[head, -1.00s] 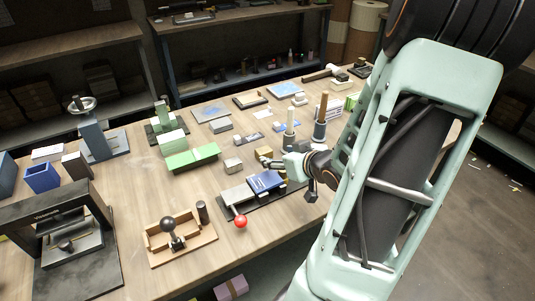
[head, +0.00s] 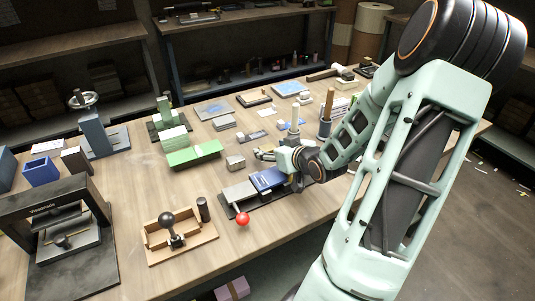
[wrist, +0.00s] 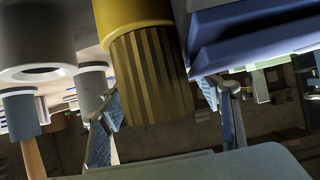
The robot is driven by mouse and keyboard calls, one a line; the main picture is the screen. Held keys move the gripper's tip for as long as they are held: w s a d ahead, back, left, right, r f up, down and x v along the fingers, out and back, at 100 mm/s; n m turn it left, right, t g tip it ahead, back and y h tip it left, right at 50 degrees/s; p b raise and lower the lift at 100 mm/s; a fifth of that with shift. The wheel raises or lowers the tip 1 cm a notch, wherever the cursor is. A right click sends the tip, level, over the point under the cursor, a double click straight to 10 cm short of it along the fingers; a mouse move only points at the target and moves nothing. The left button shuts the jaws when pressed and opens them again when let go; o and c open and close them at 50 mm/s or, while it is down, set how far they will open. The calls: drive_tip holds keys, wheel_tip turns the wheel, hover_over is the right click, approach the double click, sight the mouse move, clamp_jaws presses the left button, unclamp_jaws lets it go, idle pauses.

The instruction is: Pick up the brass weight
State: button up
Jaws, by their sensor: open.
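The brass weight (wrist: 152,75) is a ribbed, dark gold cylinder with a smooth yellow band, large in the upper middle of the wrist view. My gripper (wrist: 168,112) is open, with one finger on each side of the weight in that picture. Whether either finger touches it I cannot tell. In the head view my gripper (head: 264,154) is low over the table, pointing left, just behind the blue block. The weight cannot be clearly made out there; the gripper appears to cover it.
A blue block (head: 267,179) on a dark base stands close in front of my gripper. A grey hollow cylinder (wrist: 35,42) is left of the weight in the wrist view. A small grey block (head: 235,162) and a long green block (head: 194,154) lie further left.

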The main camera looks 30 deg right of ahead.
drive_tip(key=shift+x, duration=0.8)
drive_tip(key=shift+c, duration=0.5)
drive_tip(key=shift+r, duration=0.15)
clamp_jaws()
